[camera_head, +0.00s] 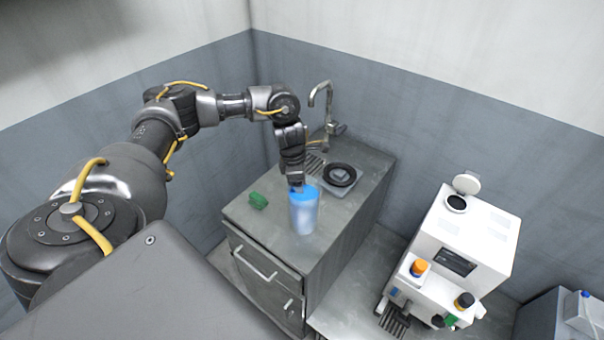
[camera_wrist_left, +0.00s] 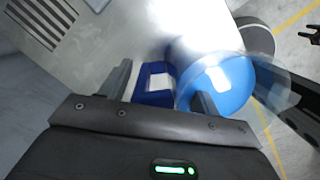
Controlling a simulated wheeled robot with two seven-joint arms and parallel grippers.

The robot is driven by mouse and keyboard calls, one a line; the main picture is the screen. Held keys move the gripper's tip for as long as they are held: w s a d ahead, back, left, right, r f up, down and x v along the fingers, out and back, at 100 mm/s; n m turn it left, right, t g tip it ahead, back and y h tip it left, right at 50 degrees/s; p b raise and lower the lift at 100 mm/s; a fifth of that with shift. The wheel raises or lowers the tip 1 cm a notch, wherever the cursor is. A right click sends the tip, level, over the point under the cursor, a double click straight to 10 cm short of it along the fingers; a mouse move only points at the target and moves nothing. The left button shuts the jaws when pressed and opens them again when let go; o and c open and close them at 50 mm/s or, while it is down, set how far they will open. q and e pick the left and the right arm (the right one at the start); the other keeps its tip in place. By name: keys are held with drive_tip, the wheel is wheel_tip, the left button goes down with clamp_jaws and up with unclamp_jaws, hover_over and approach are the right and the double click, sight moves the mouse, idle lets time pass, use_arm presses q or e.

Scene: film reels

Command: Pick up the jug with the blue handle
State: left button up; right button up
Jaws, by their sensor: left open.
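The jug (camera_head: 304,216) is translucent with a blue top and stands upright near the front of the metal counter. In the left wrist view the jug's blue top (camera_wrist_left: 218,82) fills the middle right, and its squared blue handle (camera_wrist_left: 154,72) stands out to the left. My left gripper (camera_head: 296,187) points down at the jug's top from behind. In the left wrist view my left gripper (camera_wrist_left: 163,86) is open, with the handle seen between its two fingers. Whether a finger touches the jug I cannot tell.
A green object (camera_head: 258,201) lies on the counter (camera_head: 262,228) left of the jug. A white machine (camera_head: 462,240) stands to the right. The counter's front right is clear.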

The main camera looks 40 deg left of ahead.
use_arm(q)
drive_tip(key=c, duration=1.2)
drive_tip(key=shift+w+r, duration=0.1)
drive_tip(key=s+d+r+b, duration=0.2)
drive_tip(key=s+d+r, duration=0.7)
drive_tip(key=r, duration=0.4)
drive_tip(key=shift+s+d+b, duration=0.25)
drive_tip(key=shift+d+b, duration=0.05)
drive_tip(key=shift+d, duration=0.45)
